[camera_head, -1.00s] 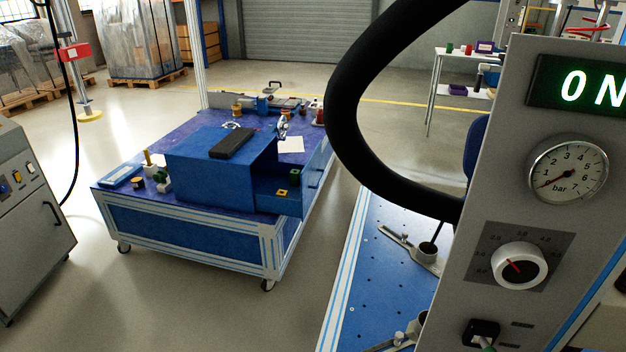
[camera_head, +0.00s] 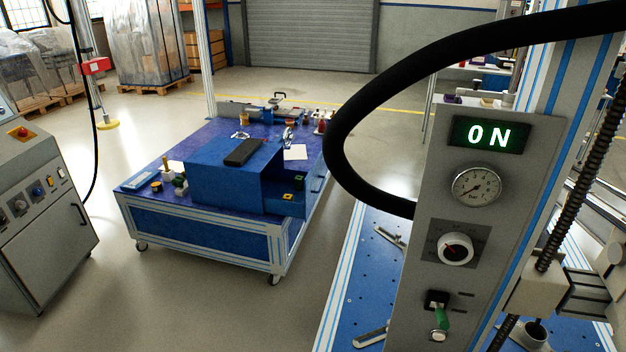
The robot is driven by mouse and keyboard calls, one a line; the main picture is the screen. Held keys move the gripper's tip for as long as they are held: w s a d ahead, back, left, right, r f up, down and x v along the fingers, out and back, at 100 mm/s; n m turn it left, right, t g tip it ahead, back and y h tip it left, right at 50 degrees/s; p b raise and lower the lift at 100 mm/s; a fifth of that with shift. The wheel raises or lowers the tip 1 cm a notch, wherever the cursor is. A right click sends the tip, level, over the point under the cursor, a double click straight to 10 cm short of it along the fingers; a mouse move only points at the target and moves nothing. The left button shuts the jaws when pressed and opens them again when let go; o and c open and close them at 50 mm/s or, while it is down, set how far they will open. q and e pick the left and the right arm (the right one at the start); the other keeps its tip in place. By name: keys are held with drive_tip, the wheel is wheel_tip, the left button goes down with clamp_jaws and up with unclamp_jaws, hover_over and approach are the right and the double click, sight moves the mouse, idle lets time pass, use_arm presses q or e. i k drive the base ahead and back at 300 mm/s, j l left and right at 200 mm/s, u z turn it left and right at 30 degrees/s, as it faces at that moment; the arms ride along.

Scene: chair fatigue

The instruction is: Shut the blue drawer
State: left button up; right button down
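The blue drawer (camera_head: 285,205) sticks out of the right side of a blue box (camera_head: 228,178) on a wheeled cart. It stands open, with small yellow and dark items in it. A black object (camera_head: 242,152) lies on top of the box. Neither of my grippers shows in the head view.
The cart (camera_head: 205,238) with blue panels stands on open grey floor. A grey control panel (camera_head: 470,215) with an ON display and a gauge stands close at right, with a thick black hose (camera_head: 345,130) looping in front. A grey cabinet (camera_head: 45,215) stands at left.

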sight(276, 182)
drive_tip(key=i+j, duration=0.1)
drive_tip(key=j, duration=0.25)
drive_tip(key=i+j, duration=0.15)
drive_tip(key=j, duration=0.25)
drive_tip(key=i+j, duration=0.1)
drive_tip(key=j, duration=0.25)
drive_tip(key=i+j, duration=0.1)
drive_tip(key=j, duration=0.3)
drive_tip(key=i+j, duration=0.15)
drive_tip(key=j, duration=0.2)
drive_tip(key=i+j, duration=0.15)
drive_tip(key=j, duration=0.15)
drive_tip(key=i+j, duration=0.15)
drive_tip(key=j, duration=0.15)
drive_tip(key=i+j, duration=0.15)
drive_tip(key=j, duration=0.15)
drive_tip(key=i+j, duration=0.15)
drive_tip(key=i, duration=0.55)
drive_tip(key=i+l, duration=0.5)
